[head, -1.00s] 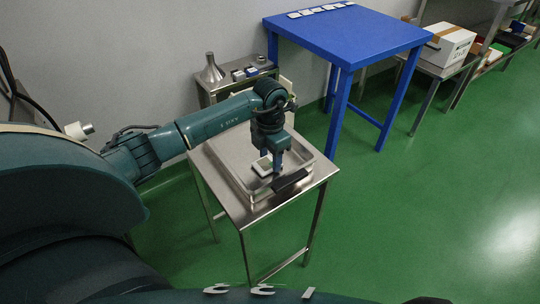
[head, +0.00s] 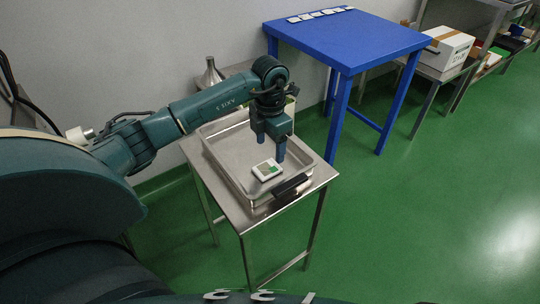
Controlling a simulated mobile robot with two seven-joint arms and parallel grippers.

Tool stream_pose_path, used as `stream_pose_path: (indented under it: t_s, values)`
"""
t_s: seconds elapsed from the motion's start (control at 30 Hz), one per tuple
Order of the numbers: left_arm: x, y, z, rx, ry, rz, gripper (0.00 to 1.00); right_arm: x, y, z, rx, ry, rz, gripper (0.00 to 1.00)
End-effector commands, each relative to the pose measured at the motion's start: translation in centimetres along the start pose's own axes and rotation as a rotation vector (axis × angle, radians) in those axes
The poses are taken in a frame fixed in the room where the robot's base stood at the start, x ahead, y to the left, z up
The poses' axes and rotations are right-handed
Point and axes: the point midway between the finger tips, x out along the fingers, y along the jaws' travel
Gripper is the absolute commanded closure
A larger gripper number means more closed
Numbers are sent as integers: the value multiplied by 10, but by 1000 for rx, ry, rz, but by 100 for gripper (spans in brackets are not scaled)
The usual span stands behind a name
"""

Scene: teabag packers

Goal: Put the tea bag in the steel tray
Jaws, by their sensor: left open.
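The tea bag (head: 267,170) is a small white packet with a green patch. It lies in the steel tray (head: 222,172), towards the tray's front right side. The tray is shallow and rectangular and rests on a steel table. My left gripper (head: 270,157) is open and empty, pointing down just above and behind the tea bag. Its two fingers are apart and the packet looks free of them. My right gripper does not show.
The steel table (head: 249,225) has a dark object (head: 291,186) by the tray's front right edge. A blue table (head: 350,38) with several white packets (head: 320,13) at its back stands to the right. A metal funnel (head: 209,73) stands behind my arm. Green floor lies clear at right.

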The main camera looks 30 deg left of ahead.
Motion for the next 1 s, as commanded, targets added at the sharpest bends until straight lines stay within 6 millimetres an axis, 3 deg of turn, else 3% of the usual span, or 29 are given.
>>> stream_pose_path:
  t_s: [0.1,0.33,1.0]
  values:
    - [-26,0,1,0,-3,2,34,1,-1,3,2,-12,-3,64]
    - [-54,0,0,-2,-1,1,34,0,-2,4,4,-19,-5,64]
    - [-63,0,0,-1,1,0,34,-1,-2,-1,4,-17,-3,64]
